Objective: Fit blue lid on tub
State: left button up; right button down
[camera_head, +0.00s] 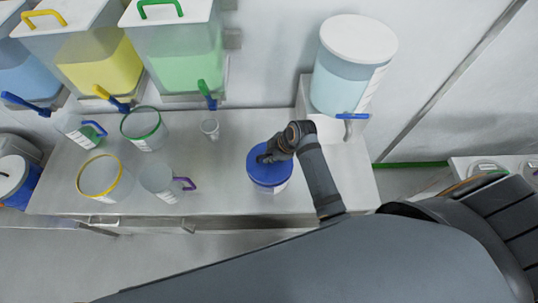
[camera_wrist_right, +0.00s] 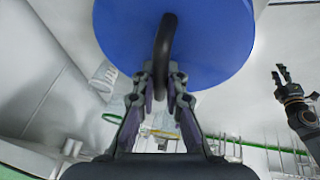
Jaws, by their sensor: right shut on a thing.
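The blue lid (camera_head: 264,172) is a round disc with a dark loop handle (camera_wrist_right: 165,45). My right gripper (camera_head: 268,157) is shut on that handle, and the blue lid also fills the top of the right wrist view (camera_wrist_right: 215,40). In the head view the lid lies over a tub (camera_head: 278,187), of which only a strip with a white label shows below the lid's edge. I cannot tell whether the lid is seated or just above the rim. My left gripper (camera_wrist_right: 282,75) shows at the right of the right wrist view, its fingers apart and empty.
On the steel bench (camera_head: 225,185) left of the tub stand a yellow-rimmed container (camera_head: 99,177), a green-rimmed container (camera_head: 144,130), handled jugs (camera_head: 160,182) and a small cup (camera_head: 210,128). A tapped light-blue drum (camera_head: 345,80) stands behind right. Coloured dispensers (camera_head: 180,60) line the back left.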

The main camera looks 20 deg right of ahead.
jog(key=shift+f+b, duration=0.4)
jog(key=shift+f, duration=0.45)
jog(key=c, duration=1.3)
grip_release()
jog(key=shift+r, duration=0.1)
jog(key=v, duration=1.1)
jog(key=shift+s+d+r, duration=0.15)
jog(key=shift+r, duration=0.2)
